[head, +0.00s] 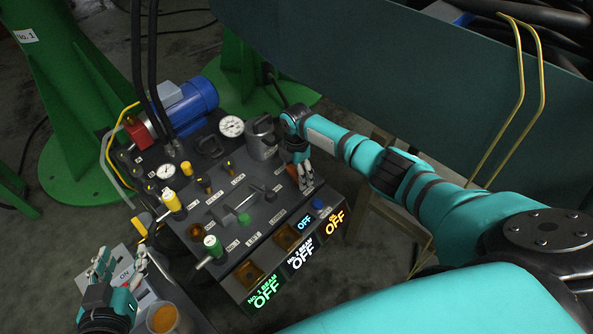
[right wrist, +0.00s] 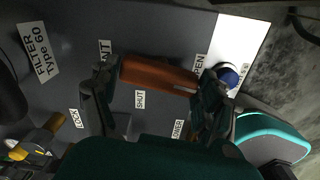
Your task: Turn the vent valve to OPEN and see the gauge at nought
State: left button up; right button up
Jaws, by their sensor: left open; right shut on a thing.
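The vent valve's orange-brown handle (right wrist: 158,75) lies between my right gripper's fingers (right wrist: 160,82) in the right wrist view. Its right end is near a partly hidden label ending in "PEN"; a "SHUT" label (right wrist: 140,99) is below its middle. The right gripper (head: 304,182) is shut on the handle, at the panel's right side in the head view. Two white-faced gauges show there, a larger one (head: 231,126) at the back and a smaller one (head: 166,172) at the left; their needles are too small to read. My left gripper (head: 122,264) is open and empty at the lower left.
The dark control panel carries yellow and green valves, switches and a blue knob (head: 318,203). Lit signs (head: 265,292) at its front read OFF. A blue motor (head: 190,103) stands behind. An ON plate (head: 123,275) and a cup (head: 163,318) are near my left gripper.

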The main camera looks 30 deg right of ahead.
aim_at(296, 172)
jog(key=shift+n, duration=1)
jog(key=o, duration=1.1)
jog(key=shift+r, duration=0.1)
notch_tip(296, 172, up, 12)
jog(key=shift+a, duration=0.1)
